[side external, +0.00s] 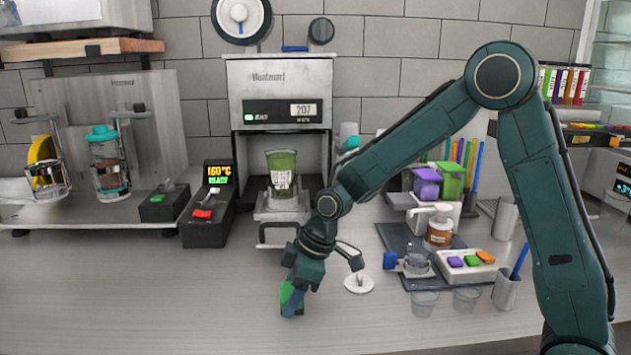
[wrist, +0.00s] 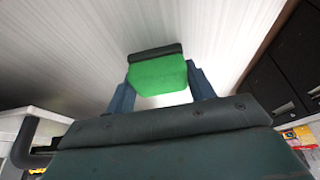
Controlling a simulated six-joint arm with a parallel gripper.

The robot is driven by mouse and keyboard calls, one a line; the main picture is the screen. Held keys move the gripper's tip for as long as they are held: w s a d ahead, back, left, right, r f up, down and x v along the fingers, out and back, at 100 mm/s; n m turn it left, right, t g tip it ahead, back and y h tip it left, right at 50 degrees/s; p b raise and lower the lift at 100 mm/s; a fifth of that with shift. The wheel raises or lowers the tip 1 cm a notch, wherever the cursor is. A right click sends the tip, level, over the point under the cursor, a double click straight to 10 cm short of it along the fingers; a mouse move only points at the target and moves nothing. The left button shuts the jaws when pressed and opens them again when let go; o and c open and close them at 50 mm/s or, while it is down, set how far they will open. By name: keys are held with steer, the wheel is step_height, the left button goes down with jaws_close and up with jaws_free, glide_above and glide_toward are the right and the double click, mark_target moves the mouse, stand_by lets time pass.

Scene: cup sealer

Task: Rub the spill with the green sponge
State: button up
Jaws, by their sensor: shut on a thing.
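The green sponge (side external: 289,298) is between the fingers of my gripper (side external: 293,300), low over the counter at the front centre in the side view. In the wrist view, the sponge (wrist: 158,75) shows a bright green face with a dark strip along its far edge. My gripper (wrist: 160,88) is shut on it, one blue finger on each side. I cannot tell whether the sponge touches the counter. No spill can be made out clearly; a pale patch shows beside the sponge in the wrist view, and I cannot tell what it is.
The cup sealer (side external: 280,100) stands behind, with a green cup (side external: 282,172) in it. A white round piece (side external: 358,284) lies right of my gripper. A dark tray (side external: 405,240) with a jar and clear cups (side external: 424,302) are further right. The counter at front left is clear.

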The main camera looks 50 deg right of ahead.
steer(key=shift+w+d, duration=0.9)
steer(key=shift+d, duration=0.05)
steer(key=shift+r, duration=4.05)
